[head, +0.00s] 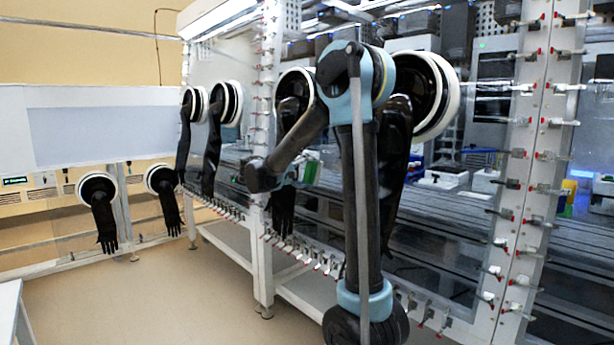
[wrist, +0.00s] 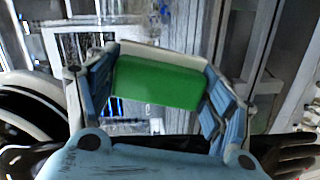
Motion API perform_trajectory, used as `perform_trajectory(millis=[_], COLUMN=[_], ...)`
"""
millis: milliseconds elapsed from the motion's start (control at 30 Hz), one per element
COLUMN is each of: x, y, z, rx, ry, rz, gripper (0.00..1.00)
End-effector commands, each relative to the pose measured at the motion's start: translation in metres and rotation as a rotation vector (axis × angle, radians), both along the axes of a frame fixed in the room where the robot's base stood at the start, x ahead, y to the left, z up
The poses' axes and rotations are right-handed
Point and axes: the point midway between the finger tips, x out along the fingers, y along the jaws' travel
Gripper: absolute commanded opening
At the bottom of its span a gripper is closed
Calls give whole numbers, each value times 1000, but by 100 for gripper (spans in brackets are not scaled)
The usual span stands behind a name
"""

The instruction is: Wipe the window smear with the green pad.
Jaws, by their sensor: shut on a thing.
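The green pad (wrist: 158,84) is a bright green block with a pale strip along its far edge. In the wrist view it sits between the two blue-lined fingers of my gripper (wrist: 160,78), which is shut on it. In the head view a small part of the green pad (head: 312,169) shows beside my gripper (head: 298,168), in front of the glovebox window (head: 450,218). My arm hides part of that window. I cannot make out the smear in either view. I cannot tell whether the pad touches the window.
Black gloves hang from white ring ports along the glovebox row, including a long glove (head: 212,150) left of my gripper and one close behind my arm (head: 394,160). Clamps line the window frame post (head: 530,150). The floor (head: 170,300) at the left is clear.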

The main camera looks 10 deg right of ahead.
Motion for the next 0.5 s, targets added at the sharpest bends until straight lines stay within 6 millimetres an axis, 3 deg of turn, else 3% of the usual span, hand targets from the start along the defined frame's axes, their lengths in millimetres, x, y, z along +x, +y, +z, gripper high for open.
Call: perform_trajectory(millis=[500], x=[22], y=[-32], z=[-7], rx=[0], ry=[0], rz=[0], gripper=[47])
